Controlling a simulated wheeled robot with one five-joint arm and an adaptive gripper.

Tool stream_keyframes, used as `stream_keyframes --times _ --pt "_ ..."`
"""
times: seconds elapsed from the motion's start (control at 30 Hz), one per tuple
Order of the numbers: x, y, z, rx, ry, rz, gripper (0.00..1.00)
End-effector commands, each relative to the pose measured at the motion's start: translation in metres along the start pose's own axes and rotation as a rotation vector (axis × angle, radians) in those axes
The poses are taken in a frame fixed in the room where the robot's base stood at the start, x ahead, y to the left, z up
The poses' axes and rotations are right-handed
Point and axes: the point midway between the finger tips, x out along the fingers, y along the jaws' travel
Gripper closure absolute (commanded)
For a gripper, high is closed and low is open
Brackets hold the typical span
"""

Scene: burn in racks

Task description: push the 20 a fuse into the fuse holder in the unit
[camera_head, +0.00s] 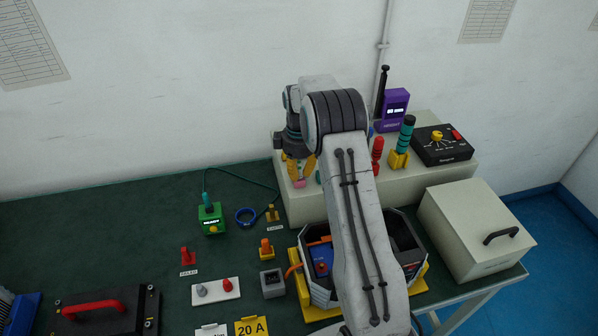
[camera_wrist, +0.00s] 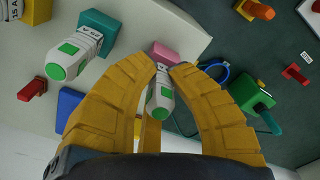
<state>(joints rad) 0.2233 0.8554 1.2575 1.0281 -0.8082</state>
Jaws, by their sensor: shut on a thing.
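My gripper (camera_head: 298,168) is at the front left of the beige shelf, low over a pink block (camera_head: 299,184). In the wrist view its yellow fingers (camera_wrist: 169,68) are shut on a white fuse with a green end (camera_wrist: 160,98). The fuse points at the pink block (camera_wrist: 163,53); I cannot tell whether it is still seated there. Its rating is unreadable. The unit (camera_head: 305,238) is an open dark box with blue inside, on a yellow base. My arm covers its middle, and I cannot make out the fuse holder.
A similar fuse (camera_wrist: 72,55) stands beside mine in a teal block (camera_wrist: 98,28). A yellow "20 A" card (camera_head: 251,327) lies at the front. A green block (camera_head: 211,218) and a blue ring (camera_head: 245,217) are left of the shelf. A beige lidded box (camera_head: 475,230) stands right.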

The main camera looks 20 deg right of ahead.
Motion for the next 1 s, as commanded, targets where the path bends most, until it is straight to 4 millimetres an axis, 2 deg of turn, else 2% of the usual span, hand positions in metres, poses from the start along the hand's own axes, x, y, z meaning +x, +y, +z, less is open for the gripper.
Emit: stream_keyframes --times 0.03,0.2,1.0 --pt "0.0002 -0.0004 -0.0003 -0.001 0.0 0.0 0.85" --pt "0.0003 -0.0005 -0.0003 -0.001 0.0 0.0 1.0" --pt "-0.0034 -0.0008 -0.0004 -0.001 -0.001 -0.001 1.0"
